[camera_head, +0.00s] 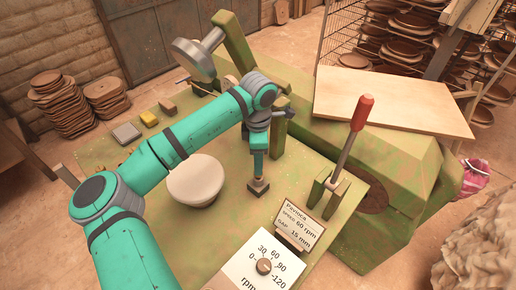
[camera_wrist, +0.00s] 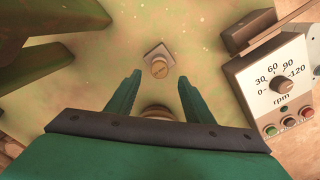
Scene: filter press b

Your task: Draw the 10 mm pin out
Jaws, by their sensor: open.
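A small pale square plate with a round, slotted brownish top (camera_wrist: 159,68) sits on the green table in the wrist view, just beyond my fingertips. I take this to be the pin, but no size mark shows on it. My gripper (camera_wrist: 159,76) is open, one finger on each side of the line to it, with no contact visible. Another round brownish piece (camera_wrist: 155,111) shows between the fingers nearer the palm, partly hidden by my gripper body; I cannot tell what it is. In the head view my gripper (camera_head: 258,178) points down at a small dark square base (camera_head: 258,188).
A white round bowl (camera_head: 195,180) stands left of my gripper. A red-handled lever (camera_head: 354,130) rises on the right, near a speed and gap sign (camera_head: 299,224). The rpm dial panel (camera_head: 264,266) is at the front. A green post (camera_head: 279,130) stands close behind my wrist.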

